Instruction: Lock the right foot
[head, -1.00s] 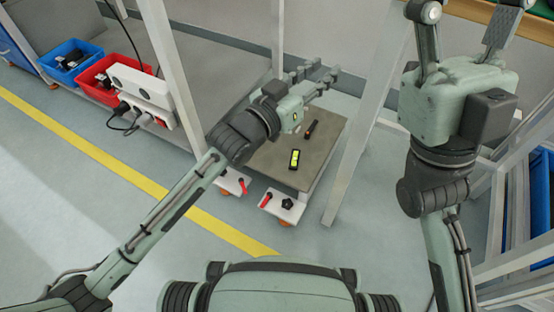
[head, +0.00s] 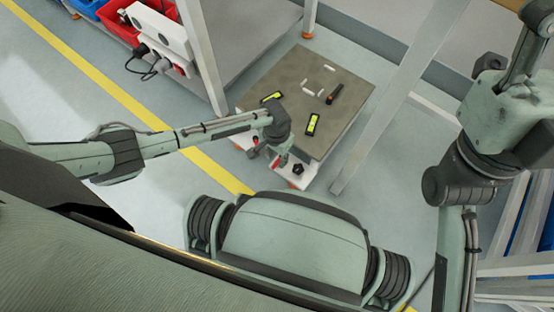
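The right foot (head: 308,173) is a white bracket at the front of a low grey-topped platform (head: 300,75). It carries a black star knob (head: 297,169) and a red lever, with an orange part below. My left gripper (head: 266,158) points down at the platform's front edge, its fingers apart, just left of the knob. It partly hides the red lever; I cannot tell whether it touches it. The left foot (head: 240,147) is partly visible left of the gripper.
Yellow-green levels (head: 313,124), a black-and-orange tool (head: 334,94) and small white pieces (head: 308,90) lie on the platform. White frame posts (head: 380,115) stand on both sides. A white power strip unit (head: 160,32) and red bin (head: 118,22) are at upper left. Floor in front is clear.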

